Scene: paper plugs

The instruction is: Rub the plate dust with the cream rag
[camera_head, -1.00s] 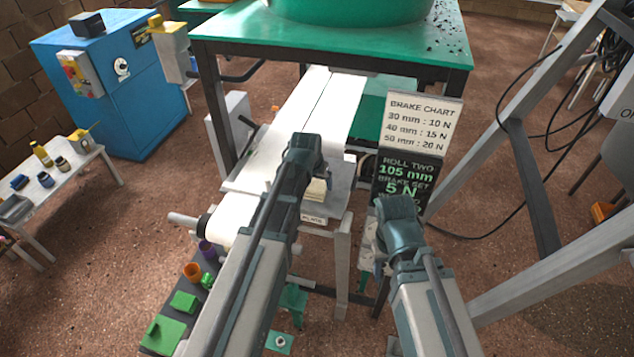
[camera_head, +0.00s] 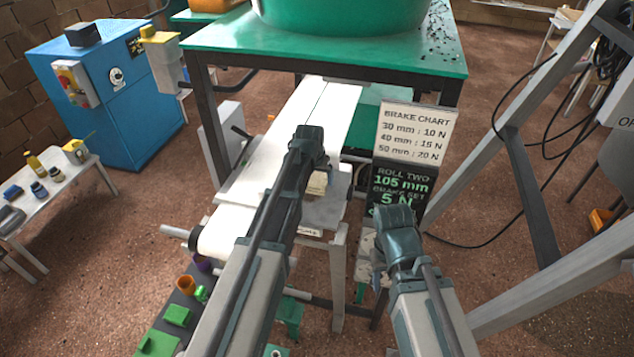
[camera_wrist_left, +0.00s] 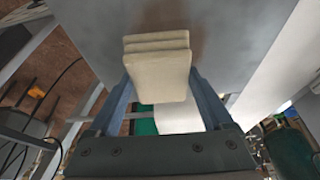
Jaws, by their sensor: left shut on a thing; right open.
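The cream rag (camera_wrist_left: 158,68) is a folded, layered pad between the fingers of my left gripper (camera_wrist_left: 160,88), which is shut on it. In the head view the rag (camera_head: 318,184) shows partly below my left gripper, over the grey plate (camera_head: 326,213). The plate (camera_wrist_left: 90,25) fills the upper part of the left wrist view. A brownish smear of dust (camera_wrist_left: 207,35) shows on it beside the rag. I cannot tell whether the rag touches the plate. My right gripper (camera_head: 378,280) is open and empty, right of the plate's stand.
White paper strips (camera_head: 290,135) run left of the plate up to the green table (camera_head: 330,50). A brake chart sign (camera_head: 417,130) and a black board (camera_head: 402,182) stand at its right. A dark tray with green blocks (camera_head: 177,316) lies at lower left.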

